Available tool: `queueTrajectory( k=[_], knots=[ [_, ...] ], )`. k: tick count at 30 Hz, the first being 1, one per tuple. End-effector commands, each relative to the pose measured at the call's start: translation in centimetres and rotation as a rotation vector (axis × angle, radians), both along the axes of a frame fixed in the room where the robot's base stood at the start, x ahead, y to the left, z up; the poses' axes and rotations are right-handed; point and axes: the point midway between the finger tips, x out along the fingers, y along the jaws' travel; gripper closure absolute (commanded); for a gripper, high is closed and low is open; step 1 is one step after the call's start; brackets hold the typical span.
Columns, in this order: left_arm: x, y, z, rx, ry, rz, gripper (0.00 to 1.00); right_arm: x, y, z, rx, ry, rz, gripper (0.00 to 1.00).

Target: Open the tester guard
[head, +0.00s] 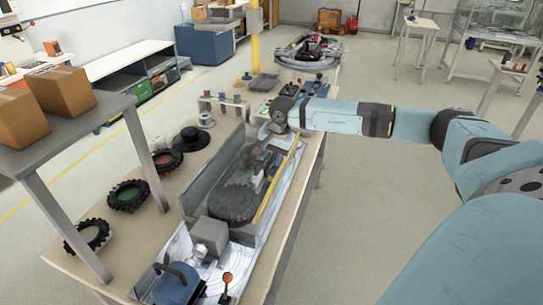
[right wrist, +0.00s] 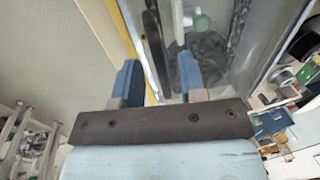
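The tester guard (head: 217,180) is a clear, grey-edged cover with a yellow strip along its right side. It stands closed over the tester bed on the long bench, and a black tyre (head: 233,200) shows inside it. My right gripper (head: 268,139) is at the guard's far right end, partly hidden by its own wrist. In the right wrist view its two blue fingers (right wrist: 158,78) are apart. A dark upright bar (right wrist: 155,45), which looks like the guard's handle, shows between them; I cannot tell whether they touch it. My left gripper is out of view.
Several tyres (head: 128,195) lie on the bench (head: 172,222) left of the tester. A raised shelf (head: 90,118) with cardboard boxes (head: 62,90) stands at left. A blue unit (head: 178,286) and a red-knobbed lever (head: 226,280) sit at the near end.

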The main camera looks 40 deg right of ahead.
Motion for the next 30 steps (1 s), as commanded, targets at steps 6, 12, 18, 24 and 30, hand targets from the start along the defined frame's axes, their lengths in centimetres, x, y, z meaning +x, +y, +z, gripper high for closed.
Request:
queueTrajectory(
  k=[6,12,18,24,30],
  knots=[
    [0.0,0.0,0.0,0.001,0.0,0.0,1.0,0.0,0.0,-0.2,0.0,0.0,0.0,0.62],
    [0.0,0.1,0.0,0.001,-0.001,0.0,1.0,0.0,0.0,-0.2,0.0,0.0,0.0,0.87],
    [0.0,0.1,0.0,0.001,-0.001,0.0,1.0,0.0,0.0,-0.2,0.0,0.0,0.0,1.0],
    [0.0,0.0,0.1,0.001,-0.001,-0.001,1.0,0.1,-0.2,0.2,-0.005,0.009,-0.001,1.0],
    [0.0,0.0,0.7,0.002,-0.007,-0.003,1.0,0.3,-1.3,1.6,-0.031,0.055,-0.003,1.0]
  ],
)
